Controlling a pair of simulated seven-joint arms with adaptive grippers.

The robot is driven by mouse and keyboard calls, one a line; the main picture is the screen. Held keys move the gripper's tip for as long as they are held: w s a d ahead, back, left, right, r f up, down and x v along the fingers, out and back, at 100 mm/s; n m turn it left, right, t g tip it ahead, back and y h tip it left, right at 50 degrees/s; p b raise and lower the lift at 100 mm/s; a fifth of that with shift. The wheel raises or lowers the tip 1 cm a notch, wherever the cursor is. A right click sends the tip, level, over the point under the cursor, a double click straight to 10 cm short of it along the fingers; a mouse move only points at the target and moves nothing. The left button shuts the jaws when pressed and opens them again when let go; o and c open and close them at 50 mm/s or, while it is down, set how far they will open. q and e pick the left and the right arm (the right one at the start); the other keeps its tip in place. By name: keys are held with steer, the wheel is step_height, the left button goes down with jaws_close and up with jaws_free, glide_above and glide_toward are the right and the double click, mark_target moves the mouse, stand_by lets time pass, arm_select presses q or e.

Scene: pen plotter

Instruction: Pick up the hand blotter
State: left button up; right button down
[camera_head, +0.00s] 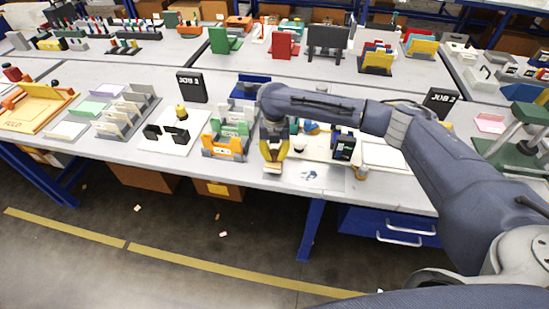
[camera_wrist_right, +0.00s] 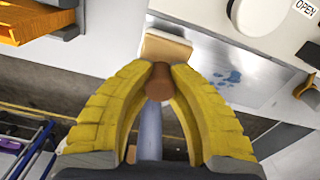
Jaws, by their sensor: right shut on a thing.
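The hand blotter shows in the wrist view as a brown knob (camera_wrist_right: 158,84) with a pale, cream-and-tan block (camera_wrist_right: 166,47) beyond it. My right gripper (camera_wrist_right: 159,72) has its yellow fingers shut on the knob. In the head view the right gripper (camera_head: 273,153) points down near the front of the table, with the pale end of the blotter (camera_head: 272,168) just below the fingers. I cannot tell whether the blotter touches the surface under it. My left gripper is not in view.
A metal plate with blue ink spots (camera_head: 313,176) lies right of the gripper. A grey rack with orange and yellow pieces (camera_head: 224,146) stands close on the left. A black box (camera_head: 343,147) and a white tray (camera_head: 381,156) are to the right. The table's front edge is close.

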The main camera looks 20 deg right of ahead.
mark_target(275, 151)
step_height(275, 151, up, 18)
steer(key=shift+f, duration=0.15)
stand_by(0.3)
